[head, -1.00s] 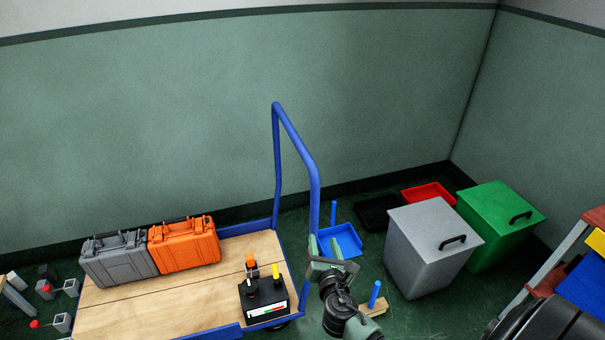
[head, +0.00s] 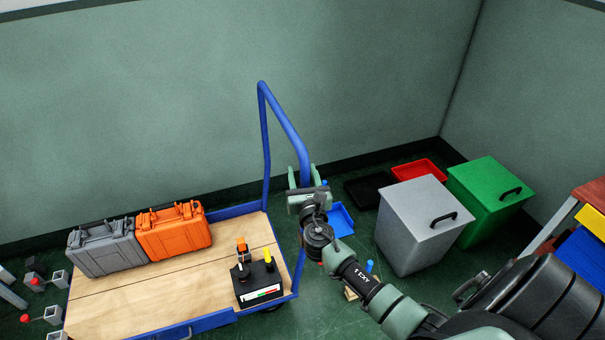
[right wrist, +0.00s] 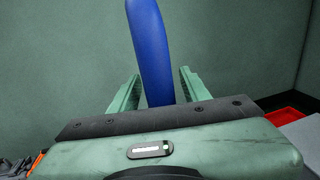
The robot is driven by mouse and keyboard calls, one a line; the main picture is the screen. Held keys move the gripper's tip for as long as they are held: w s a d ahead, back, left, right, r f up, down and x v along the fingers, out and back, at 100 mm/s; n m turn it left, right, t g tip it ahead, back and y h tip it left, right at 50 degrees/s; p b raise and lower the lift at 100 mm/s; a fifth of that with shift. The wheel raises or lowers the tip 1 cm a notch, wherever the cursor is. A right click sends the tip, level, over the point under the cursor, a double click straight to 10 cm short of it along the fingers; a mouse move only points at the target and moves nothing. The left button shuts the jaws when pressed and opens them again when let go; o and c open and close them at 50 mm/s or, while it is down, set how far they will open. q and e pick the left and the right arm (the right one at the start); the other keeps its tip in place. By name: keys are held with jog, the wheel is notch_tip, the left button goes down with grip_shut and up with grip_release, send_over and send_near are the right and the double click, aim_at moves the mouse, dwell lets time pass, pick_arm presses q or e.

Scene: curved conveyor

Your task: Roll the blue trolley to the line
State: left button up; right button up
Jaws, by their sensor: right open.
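The blue trolley has a wooden deck (head: 150,297) and a tall blue push handle (head: 284,125) at its right end. An orange case (head: 174,231), a grey case (head: 104,248) and a black box with an orange and a yellow knob (head: 258,281) stand on the deck. My right gripper (head: 303,172) is open at the handle's near upright. In the right wrist view the blue handle bar (right wrist: 150,50) stands between the two green fingers (right wrist: 157,88), with gaps on both sides. My left gripper is out of view. No line shows on the floor.
A grey bin (head: 412,235) and a green bin (head: 485,205) stand right of the trolley. Blue (head: 341,219), black (head: 369,191) and red (head: 418,169) trays lie near the wall. Grey blocks (head: 56,279) lie at the left.

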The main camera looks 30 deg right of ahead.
jog(key=shift+c, duration=0.4)
grip_shut()
jog(key=shift+f, duration=0.1)
dwell(0.9)
